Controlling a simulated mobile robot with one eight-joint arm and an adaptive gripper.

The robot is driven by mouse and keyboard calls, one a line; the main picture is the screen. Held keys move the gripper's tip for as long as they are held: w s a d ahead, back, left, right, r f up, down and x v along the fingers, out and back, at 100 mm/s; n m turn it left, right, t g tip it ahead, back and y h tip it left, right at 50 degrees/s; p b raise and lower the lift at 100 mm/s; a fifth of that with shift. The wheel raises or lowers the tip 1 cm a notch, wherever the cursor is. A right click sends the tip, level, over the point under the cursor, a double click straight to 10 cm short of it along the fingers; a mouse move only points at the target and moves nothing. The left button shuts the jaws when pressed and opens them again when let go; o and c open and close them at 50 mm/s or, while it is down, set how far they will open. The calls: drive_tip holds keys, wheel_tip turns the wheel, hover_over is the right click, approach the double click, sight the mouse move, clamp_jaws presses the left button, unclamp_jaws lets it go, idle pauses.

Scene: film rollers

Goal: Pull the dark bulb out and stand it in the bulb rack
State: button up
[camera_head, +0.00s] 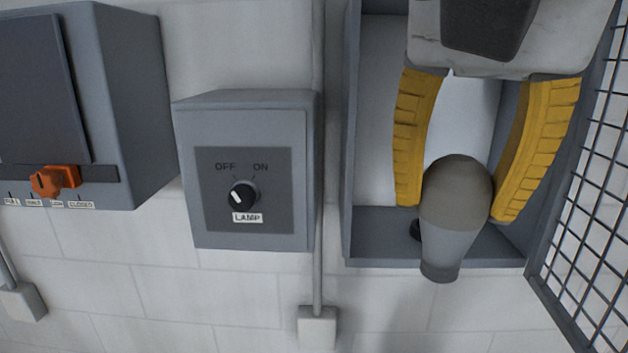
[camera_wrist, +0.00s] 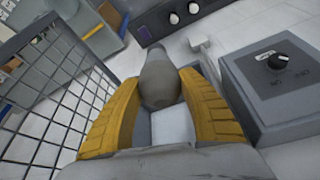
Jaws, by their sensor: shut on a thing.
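The dark bulb (camera_head: 456,195) is grey, with a rounded glass top and a narrower, lighter base pointing down in the head view. My gripper (camera_head: 450,205) is shut on it, with one yellow finger on each side of the glass. The bulb also shows in the wrist view (camera_wrist: 162,80), between the two yellow fingers (camera_wrist: 160,98). In the head view it is in front of the grey open lamp box (camera_head: 352,190). A small dark round part (camera_head: 415,230) shows behind its left side; the rest is hidden. I cannot identify the bulb rack in either view.
A mesh door (camera_head: 590,190) stands open at the right of the box. A grey switch box (camera_head: 247,170) with a LAMP knob (camera_head: 242,195) is to the left, its pointer toward OFF. A cabinet with an orange handle (camera_head: 54,181) is at far left.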

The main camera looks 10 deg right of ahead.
drive_tip(key=shift+r+p, duration=0.95)
drive_tip(key=shift+r, duration=0.35)
